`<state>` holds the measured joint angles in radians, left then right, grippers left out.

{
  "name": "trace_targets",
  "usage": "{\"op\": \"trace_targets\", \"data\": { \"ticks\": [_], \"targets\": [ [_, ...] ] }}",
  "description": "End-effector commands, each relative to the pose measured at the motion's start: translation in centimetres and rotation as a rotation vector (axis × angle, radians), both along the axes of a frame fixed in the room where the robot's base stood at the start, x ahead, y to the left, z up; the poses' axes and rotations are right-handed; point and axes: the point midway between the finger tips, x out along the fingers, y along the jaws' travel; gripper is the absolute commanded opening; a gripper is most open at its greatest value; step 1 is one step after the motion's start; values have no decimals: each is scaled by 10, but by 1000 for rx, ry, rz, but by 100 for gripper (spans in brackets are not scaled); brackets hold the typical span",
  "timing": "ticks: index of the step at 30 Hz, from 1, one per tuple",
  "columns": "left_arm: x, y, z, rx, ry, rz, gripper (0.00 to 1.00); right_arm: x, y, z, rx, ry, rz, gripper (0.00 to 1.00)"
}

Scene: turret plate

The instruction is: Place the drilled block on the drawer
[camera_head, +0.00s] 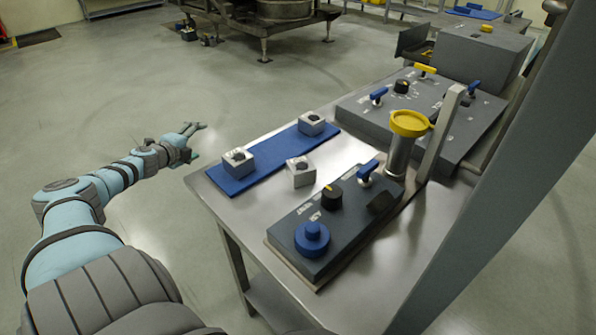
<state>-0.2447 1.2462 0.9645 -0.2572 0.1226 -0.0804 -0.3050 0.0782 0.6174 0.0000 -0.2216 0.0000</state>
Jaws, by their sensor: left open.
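Three small light-grey blocks with dark round tops or holes are on the metal table. One block (238,162) is at the near end of the blue mat (268,158) and one block (312,124) is at its far end. A third block (300,172) sits on bare metal beside the mat. I cannot tell which is the drilled block. What looks like an open drawer (413,42) sticks out left of a grey box (484,55) at the back. My left gripper (197,142) is open and empty, left of the table and apart from the blocks. My right gripper is out of view.
A dark control panel (335,215) with knobs stands at the front of the table (240,200). A yellow-topped cylinder (409,125) and a grey upright post (440,130) stand behind it. A larger grey panel (440,105) with levers lies farther back.

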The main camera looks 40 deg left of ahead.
Motion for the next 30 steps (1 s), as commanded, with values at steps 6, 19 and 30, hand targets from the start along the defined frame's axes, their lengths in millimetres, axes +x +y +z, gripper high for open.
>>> {"op": "trace_targets", "data": {
  "ticks": [6, 19, 30],
  "targets": [
    [97, -228, 178, 826, 311, -1237, 73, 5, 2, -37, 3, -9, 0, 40],
    [50, -320, 132, 1145, 729, -1867, 73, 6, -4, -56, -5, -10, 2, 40],
    [74, -329, 71, 1146, 727, -1860, 73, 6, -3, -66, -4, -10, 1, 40]
  ]
}}
